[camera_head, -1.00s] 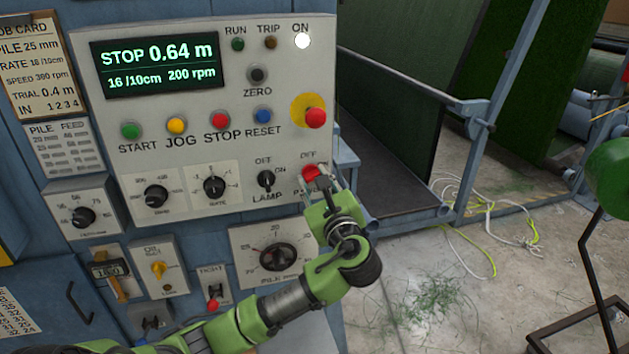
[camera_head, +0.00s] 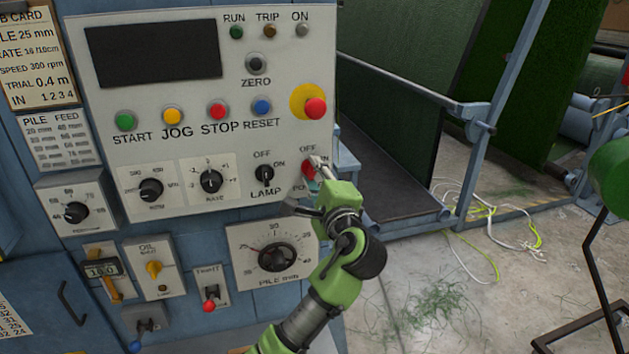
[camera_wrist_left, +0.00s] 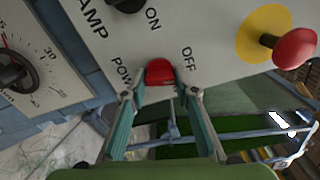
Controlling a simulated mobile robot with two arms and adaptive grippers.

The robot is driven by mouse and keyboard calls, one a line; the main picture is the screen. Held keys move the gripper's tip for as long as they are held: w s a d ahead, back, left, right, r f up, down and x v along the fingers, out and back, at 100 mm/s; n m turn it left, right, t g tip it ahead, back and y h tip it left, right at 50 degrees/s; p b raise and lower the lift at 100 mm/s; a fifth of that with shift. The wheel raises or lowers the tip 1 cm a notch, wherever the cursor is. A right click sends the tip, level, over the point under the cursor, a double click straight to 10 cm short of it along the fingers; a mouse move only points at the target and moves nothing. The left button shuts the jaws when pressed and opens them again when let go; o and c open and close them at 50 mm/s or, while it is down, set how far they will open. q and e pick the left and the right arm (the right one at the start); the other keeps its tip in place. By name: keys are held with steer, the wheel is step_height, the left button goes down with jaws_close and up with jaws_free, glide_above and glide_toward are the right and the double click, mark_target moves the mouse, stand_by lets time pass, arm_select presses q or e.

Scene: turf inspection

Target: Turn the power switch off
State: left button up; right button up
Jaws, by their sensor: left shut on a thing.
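The red power switch knob (camera_head: 308,169) is at the lower right of the grey control panel (camera_head: 215,140), under an OFF mark. In the left wrist view the knob (camera_wrist_left: 160,72) sits between the two fingers of my left gripper (camera_wrist_left: 160,94), which is shut on it. In the head view my left gripper (camera_head: 306,187) partly hides the knob and its POWER label. The display (camera_head: 153,55) is dark, and the ON lamp (camera_head: 302,30) is unlit. My right gripper is not in view.
A red emergency knob (camera_head: 315,107) on a yellow disc stands out above the switch. The black LAMP switch (camera_head: 264,174) is close on its left, and the pile dial (camera_head: 276,256) is below. Cables (camera_head: 490,215) lie on the floor at right.

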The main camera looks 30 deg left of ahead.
arm_select(q)
steer(key=shift+f+n+b, duration=0.1)
steer(key=shift+n+b, duration=0.65)
steer(key=shift+n, duration=0.75)
steer(key=o, duration=1.1)
steer(key=shift+d, duration=0.1)
steer(key=v, duration=1.2)
